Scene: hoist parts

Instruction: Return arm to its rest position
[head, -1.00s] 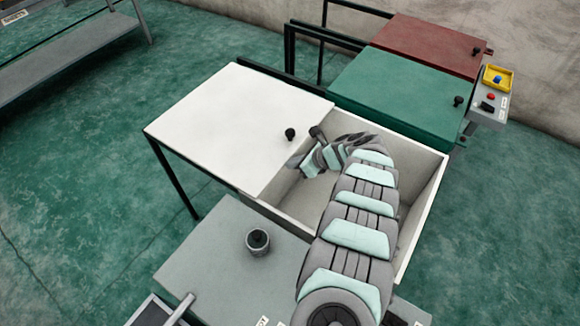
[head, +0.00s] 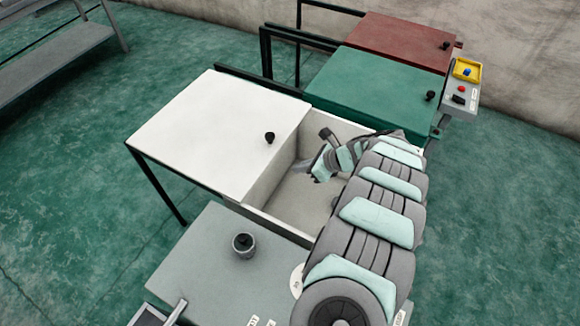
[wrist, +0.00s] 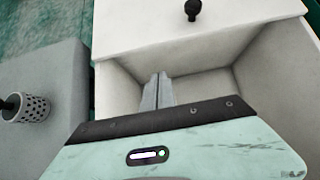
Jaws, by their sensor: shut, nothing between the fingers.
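My gripper (head: 312,170) is over the open white bin (head: 262,219), near its left side, with my arm reaching in from the lower right. In the wrist view my gripper's fingers (wrist: 157,92) are together, with nothing between them, above the empty-looking inside of the bin (wrist: 205,88). The white lid (head: 222,130) with a black knob (head: 270,138) is slid to the left of the opening. My arm hides the right part of the bin in the head view.
A grey table (head: 205,255) in front holds a small perforated cup (head: 243,246) with a black top. Behind stand a green-lidded bin (head: 370,90), a red-lidded bin (head: 405,40) and a button box (head: 463,85). Open floor lies to the left and right.

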